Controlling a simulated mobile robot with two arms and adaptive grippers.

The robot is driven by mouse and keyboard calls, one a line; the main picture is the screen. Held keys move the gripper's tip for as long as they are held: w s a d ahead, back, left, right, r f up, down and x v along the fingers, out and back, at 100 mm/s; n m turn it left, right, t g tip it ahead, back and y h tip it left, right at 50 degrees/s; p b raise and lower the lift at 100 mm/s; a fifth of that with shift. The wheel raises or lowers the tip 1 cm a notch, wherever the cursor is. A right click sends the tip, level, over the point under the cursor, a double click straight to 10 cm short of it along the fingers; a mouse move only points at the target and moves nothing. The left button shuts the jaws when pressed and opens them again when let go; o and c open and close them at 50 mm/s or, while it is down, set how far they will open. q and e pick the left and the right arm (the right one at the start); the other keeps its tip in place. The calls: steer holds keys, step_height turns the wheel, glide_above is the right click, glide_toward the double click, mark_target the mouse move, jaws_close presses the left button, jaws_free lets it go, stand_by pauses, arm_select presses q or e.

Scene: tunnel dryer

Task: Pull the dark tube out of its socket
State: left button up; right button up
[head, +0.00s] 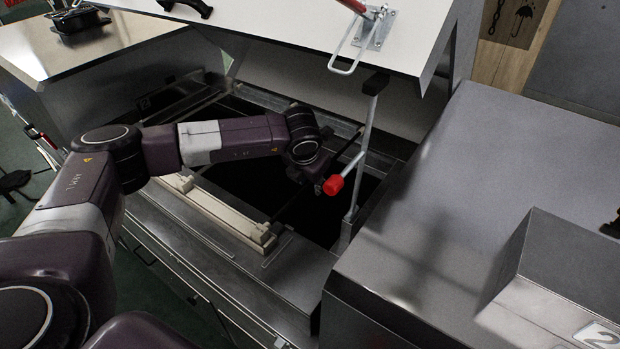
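My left arm comes in from the left and reaches into the open dryer bay. Its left gripper (312,172) is at the end, small and dark over the dark opening; I cannot make out whether its fingers are apart. A thin dark bar (292,205) runs from near the gripper down to the cream rail's right end; it may be the dark tube, but I cannot tell, nor whether it is gripped. The cream rail (222,210) lies along the bay's front edge. The socket is not clearly visible. My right gripper is out of view.
The raised white lid (290,25) overhangs the bay, with a metal clamp (372,30). A metal prop (362,155) with a red-ended handle (333,185) stands close right of the gripper. A grey housing (470,200) bounds the right; a flat metal top (90,50) lies back left.

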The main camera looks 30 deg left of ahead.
arm_select(q)
steer(key=shift+c, duration=0.4)
jaws_close()
steer(key=shift+r, duration=0.6)
stand_by(0.8)
steer(key=shift+r, duration=0.15)
steer(key=shift+r+p, duration=0.3)
steer(key=shift+r, duration=0.65)
